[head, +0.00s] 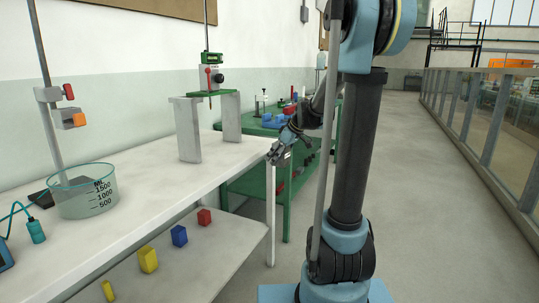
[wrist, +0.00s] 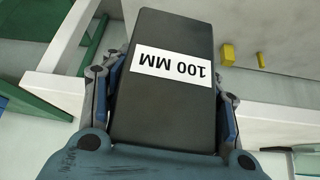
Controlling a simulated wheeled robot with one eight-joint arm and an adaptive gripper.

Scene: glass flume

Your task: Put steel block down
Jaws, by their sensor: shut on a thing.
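The steel block is a dark grey block (wrist: 165,108) with a white label reading "100 MM", filling the middle of the wrist view. My gripper (wrist: 163,92) is shut on it, with a finger on each long side. In the head view my gripper (head: 279,155) is at the far right end of the white table (head: 150,170), by its corner. The block is too small to make out clearly there. The wrist view shows a white table edge behind the block; the gap between block and table cannot be judged.
A glass beaker (head: 85,192) stands at the table's left, and a white stand (head: 187,128) with a green plate at its back. The table's middle is clear. Red (head: 204,216), blue (head: 179,236) and yellow (head: 148,259) blocks sit on the lower shelf. A green bench (head: 250,180) stands beyond.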

